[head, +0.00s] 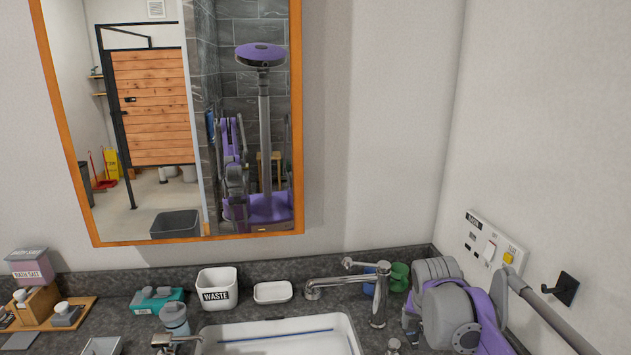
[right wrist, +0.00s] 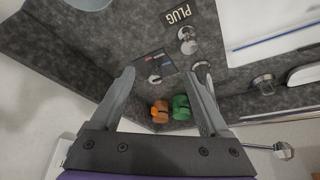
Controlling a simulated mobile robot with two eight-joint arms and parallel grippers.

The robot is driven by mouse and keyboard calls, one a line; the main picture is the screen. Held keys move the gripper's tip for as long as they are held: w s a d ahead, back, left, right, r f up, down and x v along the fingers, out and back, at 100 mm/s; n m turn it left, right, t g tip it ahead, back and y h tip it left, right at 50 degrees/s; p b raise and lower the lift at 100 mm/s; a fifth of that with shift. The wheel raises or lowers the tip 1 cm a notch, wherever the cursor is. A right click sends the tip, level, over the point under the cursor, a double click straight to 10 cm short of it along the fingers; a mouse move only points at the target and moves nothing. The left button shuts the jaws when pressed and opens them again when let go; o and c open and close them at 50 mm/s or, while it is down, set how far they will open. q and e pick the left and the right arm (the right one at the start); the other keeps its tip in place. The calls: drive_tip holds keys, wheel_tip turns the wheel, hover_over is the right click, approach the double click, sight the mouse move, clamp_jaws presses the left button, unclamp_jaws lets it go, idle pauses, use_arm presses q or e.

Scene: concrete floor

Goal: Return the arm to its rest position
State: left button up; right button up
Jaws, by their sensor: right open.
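My right arm (head: 460,315), purple and grey, reaches over the right end of the counter in the head view, close to the right wall. In the right wrist view my right gripper (right wrist: 160,75) is open, its two grey fingers apart with nothing held between them. A green item (right wrist: 181,107) and an orange item (right wrist: 159,112) show beyond the fingers, near the right one. In the head view the arm hides part of the counter. My left gripper does not show directly.
A white sink (head: 280,337) with a chrome faucet (head: 380,295) is left of the arm. A green cup-like item (head: 399,277) stands behind it. A switch panel (head: 495,243) and black hook (head: 565,288) are on the right wall. A waste bin (head: 217,288) stands left.

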drive_tip(key=s+a+f+n, duration=0.1)
drive_tip(key=s+f, duration=0.3)
drive_tip(key=s, duration=0.5)
drive_tip(key=s+a+f+n+t+y, duration=0.1)
drive_tip(key=s+a+f+n, duration=0.1)
drive_tip(key=s, duration=0.7)
drive_tip(key=s+a+f+n+y, duration=0.1)
drive_tip(key=s+a+f, duration=0.3)
drive_tip(key=s, duration=0.5)
drive_tip(key=shift+f+n, duration=0.7)
drive_tip(key=shift+f, duration=0.25)
